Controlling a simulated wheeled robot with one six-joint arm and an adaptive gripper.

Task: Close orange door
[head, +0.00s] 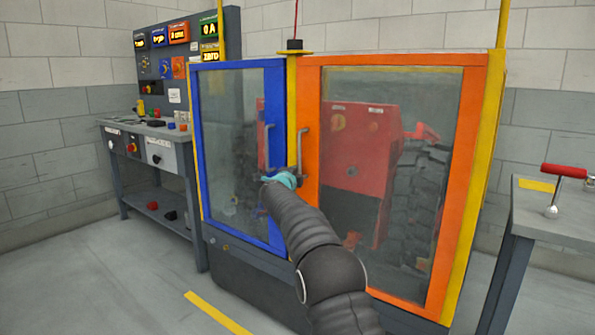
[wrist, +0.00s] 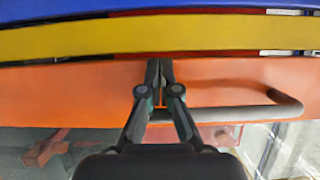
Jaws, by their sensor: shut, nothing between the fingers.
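The orange door (head: 390,62) is a framed glass panel on the right front of the cabinet. Its left edge lies next to the yellow post (head: 292,100), with no wide gap in the head view. In the wrist view, a thin dark line runs between the orange frame (wrist: 60,90) and the yellow post (wrist: 60,38). The door's grey handle (head: 303,150) also shows in the wrist view (wrist: 240,112), its bar stretching right from behind the fingers. My gripper (wrist: 160,64) is shut and empty, its tips over the orange frame near the yellow post. Whether they touch is unclear.
The blue door (head: 240,68) stands left of the post with its own handle (head: 267,145). A red machine (head: 360,150) shows behind the glass. A control bench (head: 150,130) is at the left, and a grey table (head: 555,215) with a red-handled lever (head: 563,172) at the right.

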